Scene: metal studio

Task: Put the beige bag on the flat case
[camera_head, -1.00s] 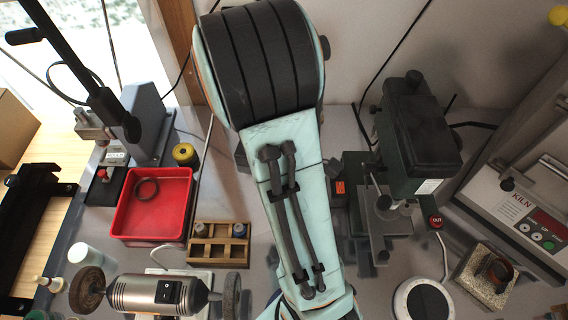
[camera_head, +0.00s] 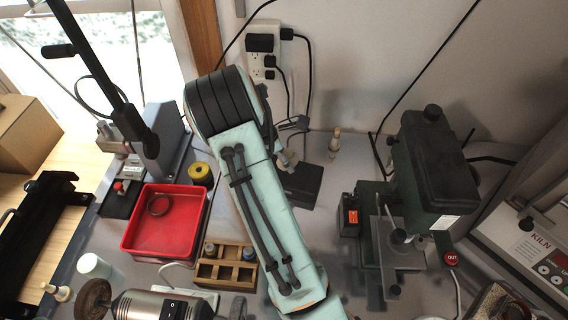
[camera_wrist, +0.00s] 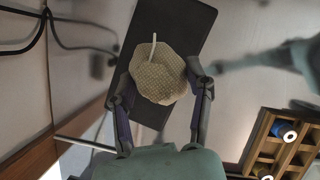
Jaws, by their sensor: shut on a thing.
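The beige bag (camera_wrist: 160,80) is a rounded, woven-textured bundle with a pale strip at its top, seen in the wrist view. My gripper (camera_wrist: 158,88) is shut on it, one finger at each side. The flat case (camera_wrist: 188,28) is a dark rectangle behind the bag in the wrist view. I cannot tell whether the bag touches it. In the head view a dark flat block (camera_head: 303,186), which looks like the case, lies by the wall, partly hidden behind my arm.
A red tray (camera_head: 165,245) and a wooden holder (camera_head: 226,270) stand left of my arm. A dark green machine (camera_head: 430,175) stands to the right. A small pale bottle-like piece (camera_head: 335,143) stands near the wall outlet (camera_head: 262,62). Cables hang along the wall.

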